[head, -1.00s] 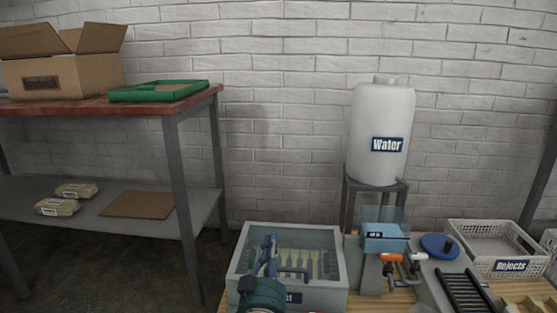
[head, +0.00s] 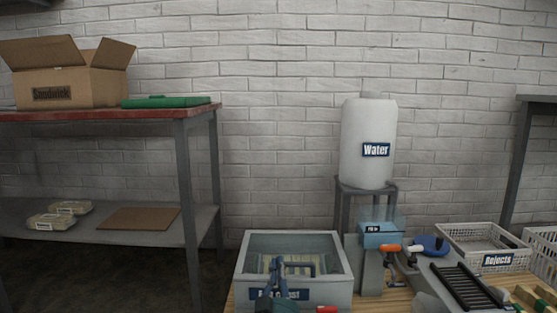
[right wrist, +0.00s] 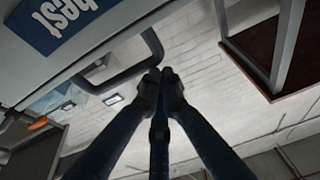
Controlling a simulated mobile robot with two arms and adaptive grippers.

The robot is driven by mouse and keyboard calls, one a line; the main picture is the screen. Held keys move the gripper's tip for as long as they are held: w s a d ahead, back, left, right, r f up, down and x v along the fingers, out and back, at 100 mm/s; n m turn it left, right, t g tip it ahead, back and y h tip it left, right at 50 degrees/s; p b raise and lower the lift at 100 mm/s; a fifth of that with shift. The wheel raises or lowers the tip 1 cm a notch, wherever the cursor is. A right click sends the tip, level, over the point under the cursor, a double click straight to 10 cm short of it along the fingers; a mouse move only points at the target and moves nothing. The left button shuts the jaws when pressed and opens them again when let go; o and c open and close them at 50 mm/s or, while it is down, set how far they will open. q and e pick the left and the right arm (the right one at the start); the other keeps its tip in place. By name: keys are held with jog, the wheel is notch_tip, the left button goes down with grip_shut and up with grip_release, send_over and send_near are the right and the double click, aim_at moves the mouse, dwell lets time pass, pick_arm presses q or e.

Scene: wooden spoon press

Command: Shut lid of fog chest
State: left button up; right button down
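The fog chest (head: 343,285) is a pale grey box at the bottom middle of the head view, with a name label on its front. Pale spoon-like pieces show blurrily inside. A dark bent handle (head: 312,261) crosses its top; I cannot tell clearly how the lid sits. My right gripper (head: 276,264), with dark blue fingers, stands at the chest's front and hides part of the label. In the right wrist view its fingertips (right wrist: 159,75) are together, close beside the handle (right wrist: 112,84), with nothing visible between them. My left gripper is out of view.
Right of the chest stand a blue-topped device (head: 382,236), a black rack (head: 466,286) and the white Rejects basket (head: 470,262). A water tank (head: 368,140) stands behind. A red-topped shelf (head: 150,114) is at left.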

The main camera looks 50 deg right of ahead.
jog(key=shift+a+f, duration=0.1)
jog(key=shift+f, duration=0.9)
notch_tip(320, 180, up, 12)
